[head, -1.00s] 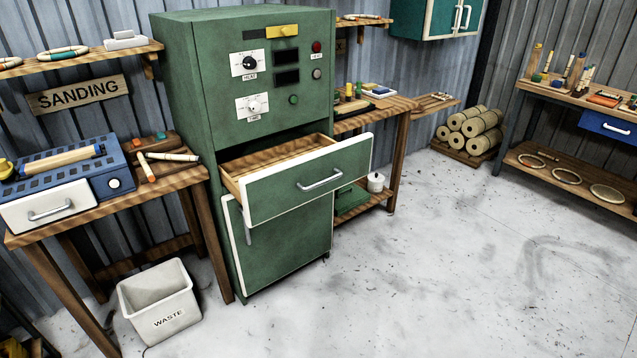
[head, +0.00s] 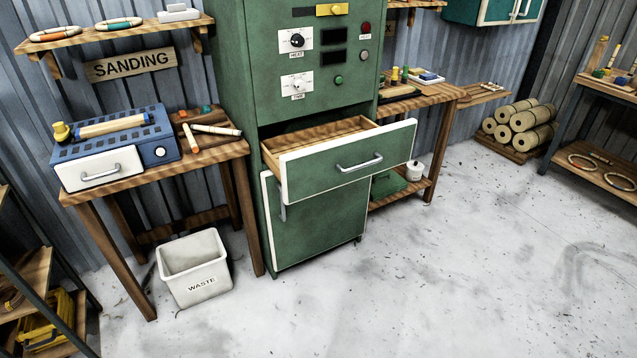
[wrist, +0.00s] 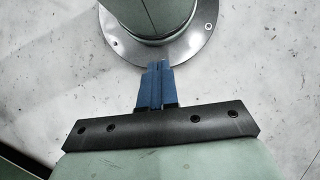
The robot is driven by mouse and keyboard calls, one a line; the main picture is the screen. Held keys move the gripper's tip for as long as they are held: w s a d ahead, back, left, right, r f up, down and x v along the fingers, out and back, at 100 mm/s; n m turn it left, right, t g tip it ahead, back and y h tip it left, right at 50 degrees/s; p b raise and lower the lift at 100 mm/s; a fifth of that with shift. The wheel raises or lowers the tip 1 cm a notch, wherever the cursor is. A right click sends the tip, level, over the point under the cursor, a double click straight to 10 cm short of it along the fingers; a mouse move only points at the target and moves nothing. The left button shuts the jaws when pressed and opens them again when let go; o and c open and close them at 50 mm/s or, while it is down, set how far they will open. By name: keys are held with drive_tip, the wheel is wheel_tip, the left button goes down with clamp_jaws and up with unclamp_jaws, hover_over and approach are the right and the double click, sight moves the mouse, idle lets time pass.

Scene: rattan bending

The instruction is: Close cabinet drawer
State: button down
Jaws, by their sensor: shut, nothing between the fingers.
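The green cabinet (head: 300,95) stands against the wall near the middle of the head view. Its drawer (head: 330,168) is pulled well out, with a green front, pale edges and a silver handle (head: 359,162). The visible part of the wooden inside looks empty. A lower cabinet door (head: 320,222) below it looks shut. My gripper (wrist: 156,64) shows only in the wrist view, its blue fingers together and empty. The drawer does not show in the wrist view, and my gripper is not in the head view.
A white waste bin (head: 193,268) stands on the floor left of the cabinet. A sanding bench (head: 225,152) is at the left and a side bench (head: 440,98) at the right. A dark shelf (head: 35,270) is at lower left. The floor before the cabinet is clear.

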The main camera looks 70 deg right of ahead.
sight(313, 178)
drive_tip(key=s+d+r+m+t, duration=0.2)
drive_tip(key=d+r+m+t, duration=0.15)
drive_tip(key=d, duration=0.75)
drive_tip(key=s+d+r+m+t+y, duration=0.1)
drive_tip(key=s+d+r+m+t, duration=0.3)
drive_tip(key=d, duration=0.6)
drive_tip(key=s+d+r+m, duration=0.1)
drive_tip(key=d+r+m, duration=0.3)
drive_tip(key=d, duration=0.7)
drive_tip(key=s+d+r+m+t+h, duration=0.3)
drive_tip(key=s+d+r+m, duration=0.15)
drive_tip(key=d+r, duration=0.3)
drive_tip(key=s+d+r+m+t+h, duration=0.35)
drive_tip(key=d+r+m, duration=0.25)
drive_tip(key=d, duration=0.2)
drive_tip(key=d+r+m+t+h, duration=0.3)
drive_tip(key=d+r+m+h, duration=0.2)
drive_tip(key=r+m, duration=0.4)
drive_tip(key=d+r+m+t+h, duration=0.2)
drive_tip(key=d+r+m+h, duration=0.4)
drive_tip(key=m, duration=0.5)
drive_tip(key=shift+y, duration=0.95)
drive_tip(key=x, duration=0.9)
drive_tip(key=w+a+r+x, duration=0.1)
drive_tip(key=x, duration=0.3)
drive_tip(key=shift+w+d, duration=0.1)
drive_tip(key=shift+d, duration=0.1)
